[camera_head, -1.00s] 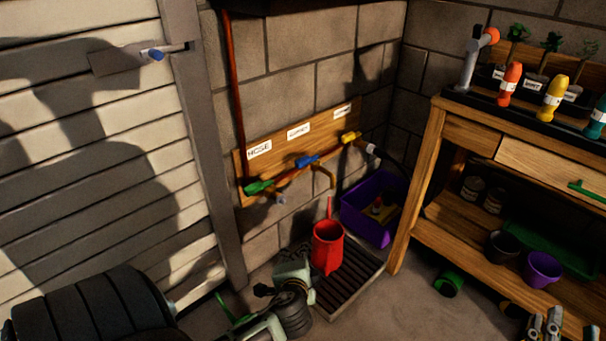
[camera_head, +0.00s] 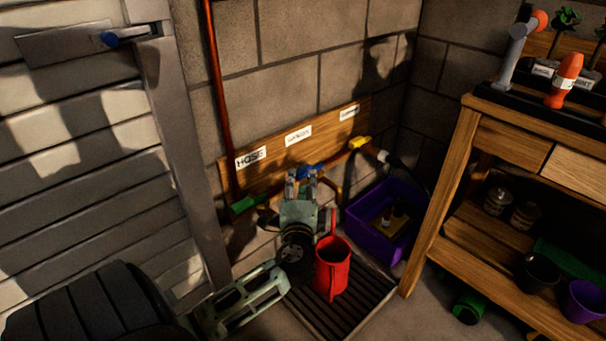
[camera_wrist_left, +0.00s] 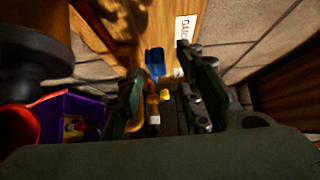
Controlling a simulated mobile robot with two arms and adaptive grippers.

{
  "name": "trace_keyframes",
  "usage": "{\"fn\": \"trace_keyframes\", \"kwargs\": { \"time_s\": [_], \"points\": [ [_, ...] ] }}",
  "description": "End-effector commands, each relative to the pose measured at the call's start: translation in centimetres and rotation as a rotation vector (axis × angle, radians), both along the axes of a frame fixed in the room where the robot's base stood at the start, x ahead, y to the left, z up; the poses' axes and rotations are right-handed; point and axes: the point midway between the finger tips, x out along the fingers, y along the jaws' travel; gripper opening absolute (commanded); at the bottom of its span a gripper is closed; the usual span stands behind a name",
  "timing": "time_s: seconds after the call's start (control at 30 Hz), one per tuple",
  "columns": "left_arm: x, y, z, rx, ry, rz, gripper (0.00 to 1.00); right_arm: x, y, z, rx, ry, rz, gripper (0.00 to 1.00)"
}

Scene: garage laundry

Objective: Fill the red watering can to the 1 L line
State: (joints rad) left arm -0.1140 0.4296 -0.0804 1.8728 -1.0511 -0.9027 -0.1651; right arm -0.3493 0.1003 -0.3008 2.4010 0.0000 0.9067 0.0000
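The red watering can (camera_head: 332,270) stands upright on the dark slatted drain grate (camera_head: 364,318); its inside and any level line cannot be made out. A blue valve handle (camera_head: 314,169) sits on the wall pipe under the middle label, partly hidden by my gripper. A brass spout (camera_head: 336,190) hangs down behind and above the can. My left gripper (camera_head: 302,178) is raised in front of the blue handle. In the left wrist view its fingers are apart, with the blue handle (camera_wrist_left: 155,62) beyond the gap, not visibly gripped. My right gripper is not in view.
A green handle (camera_head: 246,204) is left on the pipe, a yellow one (camera_head: 360,143) right. A purple crate (camera_head: 372,228) stands right of the can. The wooden workbench (camera_head: 436,205) bounds the right side, the slatted door (camera_head: 85,160) the left.

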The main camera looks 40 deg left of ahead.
Motion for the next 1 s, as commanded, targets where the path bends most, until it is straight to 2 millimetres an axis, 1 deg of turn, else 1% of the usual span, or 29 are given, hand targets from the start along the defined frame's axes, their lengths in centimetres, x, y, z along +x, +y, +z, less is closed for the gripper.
{"fn": "trace_keyframes", "kwargs": {
  "time_s": [0.03, 0.1, 0.3, 0.63, 0.67, 1.0],
  "points": [
    [0.8, 0.7, -0.1, 0.003, -0.001, 0.0, 0.34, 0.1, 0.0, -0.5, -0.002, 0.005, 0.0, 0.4],
    [1.6, 1.4, -0.1, 0.002, -0.001, 0.001, 0.34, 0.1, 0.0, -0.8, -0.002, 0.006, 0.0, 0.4],
    [3.3, 2.8, -0.1, 0.0, 0.0, 0.001, 0.34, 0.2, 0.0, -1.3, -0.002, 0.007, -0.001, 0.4],
    [3.6, 3.1, -0.1, -0.002, 0.001, 0.0, 0.34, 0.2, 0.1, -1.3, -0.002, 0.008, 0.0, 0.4],
    [3.6, 3.1, -0.1, -0.002, 0.001, 0.0, 0.32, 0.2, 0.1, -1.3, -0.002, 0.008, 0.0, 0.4],
    [3.6, 3.1, 0.0, -0.001, -0.001, 0.001, 0.02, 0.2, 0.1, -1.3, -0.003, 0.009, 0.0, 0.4]
  ]
}}
